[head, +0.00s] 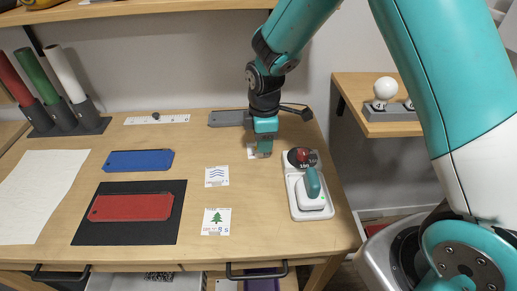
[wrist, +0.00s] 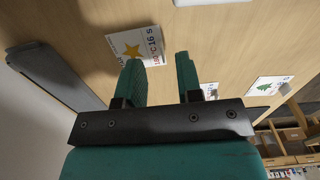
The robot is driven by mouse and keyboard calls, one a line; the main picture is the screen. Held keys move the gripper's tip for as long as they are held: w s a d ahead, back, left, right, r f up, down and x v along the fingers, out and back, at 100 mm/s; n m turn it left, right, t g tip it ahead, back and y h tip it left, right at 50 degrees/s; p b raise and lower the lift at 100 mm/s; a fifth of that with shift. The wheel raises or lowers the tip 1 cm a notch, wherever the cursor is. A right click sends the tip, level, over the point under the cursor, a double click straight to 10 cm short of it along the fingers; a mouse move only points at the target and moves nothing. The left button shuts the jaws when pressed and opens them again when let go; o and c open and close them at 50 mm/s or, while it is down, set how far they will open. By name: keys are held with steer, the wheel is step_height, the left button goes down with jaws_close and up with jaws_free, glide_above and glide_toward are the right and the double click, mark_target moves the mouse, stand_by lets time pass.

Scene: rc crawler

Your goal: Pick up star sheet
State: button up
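The star sheet (wrist: 128,40) is a small white sheet with a yellow star and printed numbers, lying flat on the wooden table. In the head view the star sheet (head: 251,151) is mostly hidden behind my gripper (head: 265,151). In the wrist view my gripper (wrist: 158,60) has its two teal fingers apart with nothing between them. The star sheet shows just beyond the fingertips, mostly toward the left finger. I cannot tell how high the fingertips are above the table.
A wave sheet (head: 216,176) and a tree sheet (head: 217,221) lie nearer the front. A dark grey bar (head: 228,118) lies behind left. Blue (head: 139,160) and red (head: 131,207) plates lie left.

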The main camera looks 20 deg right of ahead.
step_height(320, 180, down, 4)
steer(key=shift+f, duration=0.1)
jaws_close()
stand_by(0.4)
